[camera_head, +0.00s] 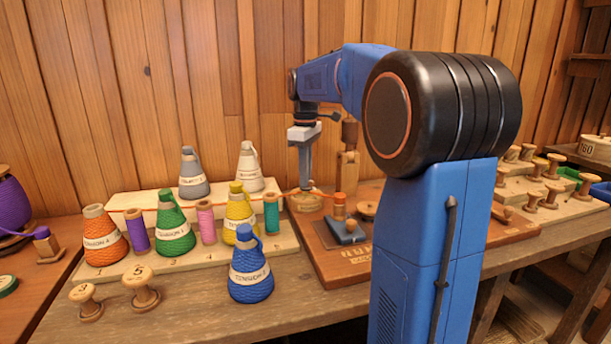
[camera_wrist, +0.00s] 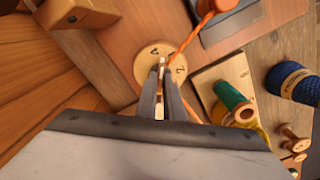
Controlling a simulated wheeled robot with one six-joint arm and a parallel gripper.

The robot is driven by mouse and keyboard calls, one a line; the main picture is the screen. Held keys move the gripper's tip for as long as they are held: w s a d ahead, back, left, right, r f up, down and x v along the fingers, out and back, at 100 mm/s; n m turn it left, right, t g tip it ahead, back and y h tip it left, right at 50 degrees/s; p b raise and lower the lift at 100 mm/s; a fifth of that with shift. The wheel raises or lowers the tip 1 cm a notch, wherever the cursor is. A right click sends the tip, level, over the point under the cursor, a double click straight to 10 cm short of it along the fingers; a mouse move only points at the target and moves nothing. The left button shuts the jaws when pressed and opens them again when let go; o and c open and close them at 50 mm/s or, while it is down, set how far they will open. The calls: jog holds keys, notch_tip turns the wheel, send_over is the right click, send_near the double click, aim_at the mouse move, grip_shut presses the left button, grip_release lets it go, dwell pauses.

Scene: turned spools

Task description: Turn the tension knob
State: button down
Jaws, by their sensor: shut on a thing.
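The tension knob is a pale round wooden dial with dark marks (camera_wrist: 146,72), set on the brown winder board (camera_head: 335,262). In the head view the dial (camera_head: 316,204) shows small below my arm, at the board's back left. My gripper (camera_head: 304,188) points straight down onto it. In the wrist view my gripper (camera_wrist: 161,78) is shut on the knob's narrow raised grip (camera_wrist: 160,68), with one finger on each side. The fingers hide part of the dial, and its marks are too small to read.
Orange thread (camera_wrist: 186,42) runs close beside the dial. A wooden post (camera_head: 348,172) stands just right of my gripper. A blue block (camera_head: 346,232) with an orange spool sits in front. Several cones, including a yellow one (camera_head: 238,217), and a teal spool (camera_head: 271,214) stand to the left.

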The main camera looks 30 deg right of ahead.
jog(key=shift+n, duration=2.2)
jog(key=c, duration=1.9)
grip_release()
jog(key=shift+o, duration=0.2)
jog(key=shift+r, duration=0.15)
notch_tip(320, 180, up, 17)
jog(key=shift+r, duration=0.1)
